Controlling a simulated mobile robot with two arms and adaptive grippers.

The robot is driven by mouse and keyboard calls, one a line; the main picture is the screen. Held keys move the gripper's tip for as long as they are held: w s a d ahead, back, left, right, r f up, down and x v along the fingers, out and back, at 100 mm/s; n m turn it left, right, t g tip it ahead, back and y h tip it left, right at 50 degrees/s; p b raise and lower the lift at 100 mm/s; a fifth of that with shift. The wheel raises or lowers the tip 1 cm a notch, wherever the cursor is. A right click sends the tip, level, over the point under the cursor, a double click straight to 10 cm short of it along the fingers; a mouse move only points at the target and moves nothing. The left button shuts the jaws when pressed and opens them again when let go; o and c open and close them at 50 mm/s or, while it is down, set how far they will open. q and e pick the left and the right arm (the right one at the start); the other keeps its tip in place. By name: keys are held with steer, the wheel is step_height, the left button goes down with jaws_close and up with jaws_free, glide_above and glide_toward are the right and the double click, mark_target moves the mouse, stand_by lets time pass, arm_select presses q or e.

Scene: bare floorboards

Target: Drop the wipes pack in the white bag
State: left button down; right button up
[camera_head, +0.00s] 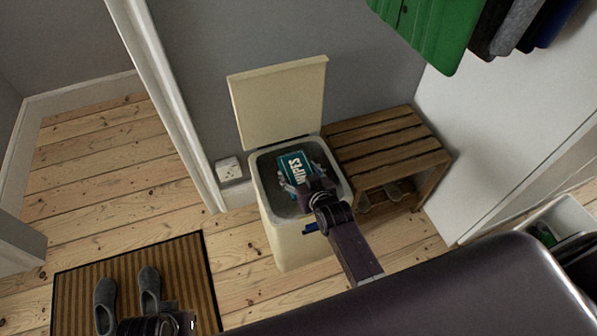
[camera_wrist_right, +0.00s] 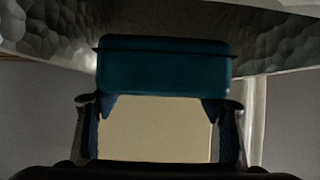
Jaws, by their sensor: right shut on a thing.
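The teal wipes pack (camera_head: 293,166), with white lettering, is at the opening of a cream bin (camera_head: 290,246); it also shows as a dark teal block in the wrist view (camera_wrist_right: 164,68). My right gripper (camera_head: 315,188) is shut on the pack from the near side; its fingertips frame the pack's edge in the wrist view (camera_wrist_right: 160,104). I cannot tell how deep the pack sits. A white open-topped container (camera_head: 562,218) is at the right edge, partly hidden; I cannot tell whether it is a bag. A dark part of my left arm shows at the bottom left; its jaws are unclear.
The bin's lid (camera_head: 279,103) stands open against the wall. Grey bubbly material (camera_head: 287,188) lies in the bin. A slatted wooden bench (camera_head: 386,142) stands right of it. Grey slippers (camera_head: 105,305) rest on a striped mat (camera_head: 193,272).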

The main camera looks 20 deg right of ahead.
steer(key=o, duration=1.1)
steer(key=v, duration=1.2)
